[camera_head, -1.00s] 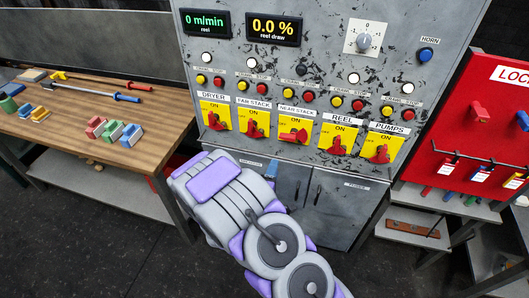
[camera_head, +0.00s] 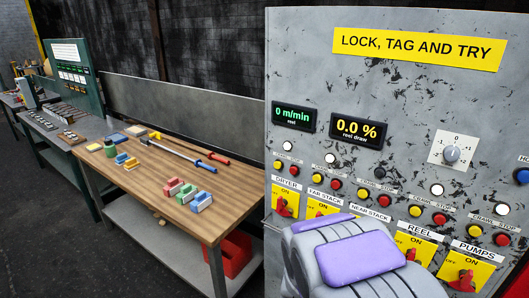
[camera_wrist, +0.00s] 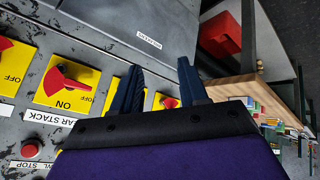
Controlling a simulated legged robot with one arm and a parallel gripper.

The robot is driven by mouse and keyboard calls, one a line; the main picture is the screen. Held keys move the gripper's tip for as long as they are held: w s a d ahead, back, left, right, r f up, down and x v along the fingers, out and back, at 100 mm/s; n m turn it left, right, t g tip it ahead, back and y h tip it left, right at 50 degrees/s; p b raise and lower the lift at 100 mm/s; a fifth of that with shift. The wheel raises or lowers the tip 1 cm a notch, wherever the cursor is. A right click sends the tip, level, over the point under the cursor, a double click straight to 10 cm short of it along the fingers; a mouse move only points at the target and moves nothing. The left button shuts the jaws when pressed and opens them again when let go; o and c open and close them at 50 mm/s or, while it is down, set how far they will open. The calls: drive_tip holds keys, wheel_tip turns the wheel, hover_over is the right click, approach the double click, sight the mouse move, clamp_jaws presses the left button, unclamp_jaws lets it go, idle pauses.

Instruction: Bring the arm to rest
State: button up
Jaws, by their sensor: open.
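My gripper (camera_wrist: 158,88) shows in the wrist view with its two dark fingers apart and nothing between them. It is in front of the grey control cabinet (camera_head: 400,100), close to the yellow switch plates. A red rotary handle (camera_wrist: 66,82) on a yellow plate is left of the fingers, above a label reading "...AR STACK". In the head view my arm (camera_head: 360,262) is folded low in front of the cabinet and covers part of the switch row. My gripper itself is hidden there. Whether the fingers touch the cabinet I cannot tell.
A wooden workbench (camera_head: 175,202) with coloured blocks and long-handled tools stands left of the cabinet. A red bin (camera_head: 232,252) is on its lower shelf. Further left is a green panel (camera_head: 75,75) on another bench. Dark floor (camera_head: 45,220) is clear at the lower left.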

drive_tip(key=s+a+r+g+y, duration=0.2)
drive_tip(key=s+a+r, duration=0.1)
drive_tip(key=s+r, duration=0.3)
drive_tip(key=s+d+r+m+g, duration=0.1)
drive_tip(key=s+r+g, duration=0.1)
drive_tip(key=s, duration=0.7)
drive_tip(key=s+d+r+m+g, duration=0.1)
drive_tip(key=s+r, duration=0.3)
drive_tip(key=s, duration=0.5)
drive_tip(key=s+d+r+m+g, duration=0.1)
drive_tip(key=s+d+r+g, duration=0.2)
drive_tip(key=s, duration=0.6)
drive_tip(key=shift+s+d+g+b, duration=0.15)
drive_tip(key=shift+s+g+b, duration=0.1)
drive_tip(key=shift+g+b, duration=0.2)
drive_tip(key=shift+f, duration=0.1)
